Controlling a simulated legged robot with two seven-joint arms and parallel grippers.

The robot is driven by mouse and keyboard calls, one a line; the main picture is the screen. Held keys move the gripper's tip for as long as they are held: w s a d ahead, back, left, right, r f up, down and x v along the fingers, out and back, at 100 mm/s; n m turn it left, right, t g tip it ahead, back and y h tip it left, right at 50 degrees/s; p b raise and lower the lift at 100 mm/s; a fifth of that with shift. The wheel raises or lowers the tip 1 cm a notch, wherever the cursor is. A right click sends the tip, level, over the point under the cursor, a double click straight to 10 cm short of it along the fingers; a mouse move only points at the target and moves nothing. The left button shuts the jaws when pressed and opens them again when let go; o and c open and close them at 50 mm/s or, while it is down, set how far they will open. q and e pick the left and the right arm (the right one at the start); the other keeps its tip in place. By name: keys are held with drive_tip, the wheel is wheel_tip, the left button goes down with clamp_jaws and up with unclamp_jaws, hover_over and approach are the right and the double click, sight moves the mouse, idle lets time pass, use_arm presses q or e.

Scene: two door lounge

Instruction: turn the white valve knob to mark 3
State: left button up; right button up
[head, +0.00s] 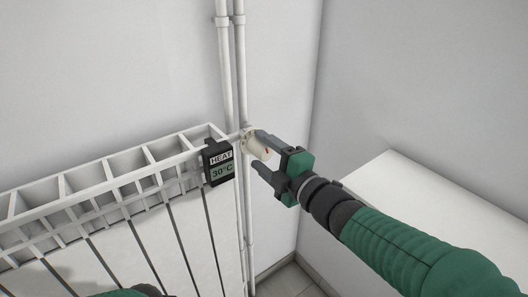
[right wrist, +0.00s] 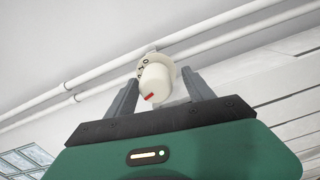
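The white valve knob (head: 257,149) sits on the pipe end at the radiator's right top corner. It has a red pointer mark. In the right wrist view the knob (right wrist: 160,86) shows its red mark on the lower left of its face, and dark marks sit on the pale collar behind it, too small to read surely. My right gripper (head: 259,151) is open, with one finger on either side of the knob. In the right wrist view the gripper (right wrist: 160,78) shows gaps between fingers and knob. My left gripper is out of view; only a green piece of my left arm shows.
A white radiator (head: 150,232) stands at the left with a black display (head: 219,163) reading "HEAT 30°C". White vertical pipes (head: 231,70) run up the wall by the knob. A white surface (head: 400,215) stands at the right, under my right arm.

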drive_tip(key=shift+d+r, duration=0.1)
drive_tip(key=shift+r, duration=0.05)
drive_tip(key=shift+s+d, duration=0.15)
drive_tip(key=p+v, duration=0.3)
drive_tip(key=v, duration=1.3)
drive_tip(key=shift+s, duration=0.15)
